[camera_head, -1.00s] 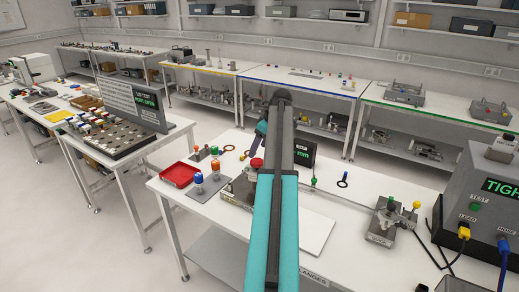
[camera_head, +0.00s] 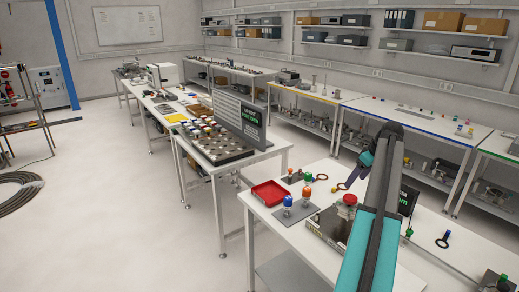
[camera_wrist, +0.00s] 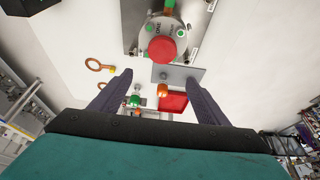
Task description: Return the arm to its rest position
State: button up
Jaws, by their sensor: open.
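My arm (camera_head: 372,215), teal and dark grey, reaches up from the bottom right of the head view and bends down at its far end. My gripper (camera_head: 350,180) hangs above the white bench there, partly hidden behind the arm. In the wrist view the two dark fingers of my gripper (camera_wrist: 159,77) stand wide apart with nothing held between them. Beyond them are an orange-topped peg (camera_wrist: 162,90) on a grey plate and a device with a red knob (camera_wrist: 161,48).
The near bench carries a red tray (camera_head: 269,193), a blue-capped peg (camera_head: 287,202) and a red-knobbed device (camera_head: 349,200). A second bench with a slotted rack (camera_head: 216,145) stands to the left. Open floor (camera_head: 110,210) lies on the left, with a coiled hose (camera_head: 18,188).

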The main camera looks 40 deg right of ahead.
jog(key=w+a+f+g, duration=0.1)
jog(key=w+a+f, duration=0.45)
jog(key=a, duration=0.55)
jog(key=w+a+f+y, duration=0.1)
jog(key=w+a+f, duration=0.5)
jog(key=a, duration=0.4)
jog(key=w+a+f+g, duration=0.1)
jog(key=w+a+f, duration=0.4)
jog(key=a+f, duration=0.45)
jog(key=s+a+f+g, duration=0.1)
jog(key=s+a+f, duration=0.3)
jog(key=a, duration=0.9)
jog(key=s+a+f+g+h, duration=0.1)
jog(key=s+a+f, duration=0.35)
jog(key=a, duration=0.85)
jog(key=s+a+f, duration=0.1)
jog(key=a+f, duration=0.6)
jog(key=a, duration=0.6)
jog(key=s+f+g+b, duration=0.6)
jog(key=s+f+b, duration=0.6)
jog(key=s+f, duration=1.3)
notch_tip(320, 180, down, 4)
jog(key=shift+s+d+f, duration=0.1)
jog(key=shift+s+d, duration=0.1)
jog(key=shift+s, duration=0.15)
jog(key=shift+d, duration=0.1)
